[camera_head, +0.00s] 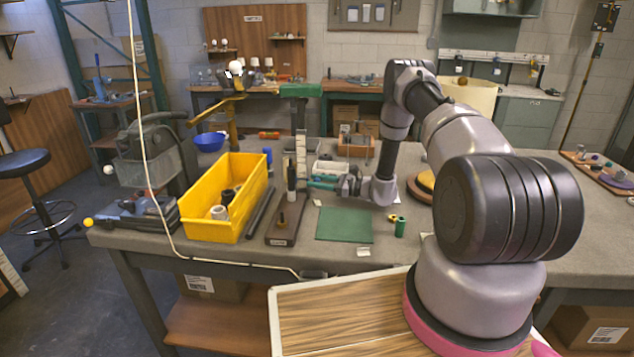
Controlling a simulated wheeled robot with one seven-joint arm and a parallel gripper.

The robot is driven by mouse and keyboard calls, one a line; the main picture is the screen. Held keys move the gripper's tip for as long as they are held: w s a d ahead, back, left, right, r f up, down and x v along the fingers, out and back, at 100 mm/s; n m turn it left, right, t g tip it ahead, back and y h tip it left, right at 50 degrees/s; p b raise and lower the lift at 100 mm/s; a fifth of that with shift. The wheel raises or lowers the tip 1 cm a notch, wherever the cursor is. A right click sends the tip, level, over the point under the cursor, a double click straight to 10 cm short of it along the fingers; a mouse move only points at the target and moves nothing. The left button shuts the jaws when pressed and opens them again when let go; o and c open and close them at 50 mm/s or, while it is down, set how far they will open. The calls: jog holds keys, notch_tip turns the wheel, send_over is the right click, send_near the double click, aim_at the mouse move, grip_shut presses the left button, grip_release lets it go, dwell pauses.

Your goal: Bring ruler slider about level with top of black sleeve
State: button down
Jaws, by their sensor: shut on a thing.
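An upright pale ruler (301,150) stands near the far end of a dark wooden base (286,228) on the workbench. A black sleeve (291,178) stands upright just in front of the ruler, slightly to its left in the picture. My gripper (312,182) comes in from the right with its teal fingers level, at about the sleeve's height. Its tips are at the ruler's right side, shut on what appears to be the ruler slider. The slider is too small and covered to make out, so its exact height against the sleeve's top cannot be told.
A yellow bin (227,200) with parts stands left of the base, with a dark rod (261,211) between. A green mat (344,225) lies clear to the right. A white tray (331,168) and a wooden rack (355,147) are behind my gripper.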

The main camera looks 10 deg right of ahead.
jog(key=shift+w+d+r, duration=0.25)
jog(key=shift+w, duration=0.05)
dwell(0.4)
jog(key=shift+r, duration=0.2)
notch_tip(320, 180, up, 8)
jog(key=shift+f, duration=0.2)
jog(key=c, duration=0.6)
grip_release()
jog(key=shift+f, duration=0.1)
jog(key=shift+s+f, duration=0.1)
jog(key=shift+s, duration=0.05)
jog(key=v, duration=1)
jog(key=shift+s+d, duration=0.15)
jog(key=shift+d, duration=0.15)
